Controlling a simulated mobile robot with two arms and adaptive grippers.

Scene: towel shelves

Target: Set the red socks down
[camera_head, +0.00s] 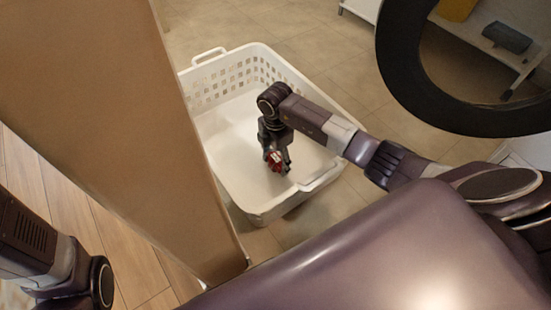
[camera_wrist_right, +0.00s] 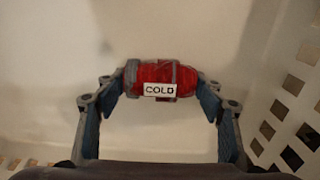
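The red socks (camera_wrist_right: 166,74) are a small red roll with a white label reading "COLD". My right gripper (camera_head: 277,160) reaches down into the white laundry basket (camera_head: 328,178). In the right wrist view its two fingers (camera_wrist_right: 160,80) close on the ends of the roll, with the basket's pale floor behind it. The red socks (camera_head: 275,160) also show between the fingertips in the head view, inside the basket walls. I cannot tell whether they touch the basket floor. Only part of my left arm shows at the lower left; its gripper is out of view.
A tall brown panel (camera_head: 110,110) stands close to the left of the basket. The tiled floor (camera_head: 300,35) is open behind the basket. A white shelf (camera_head: 490,45) with a yellow item (camera_head: 457,8) and a dark grey item (camera_head: 507,38) is at the upper right.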

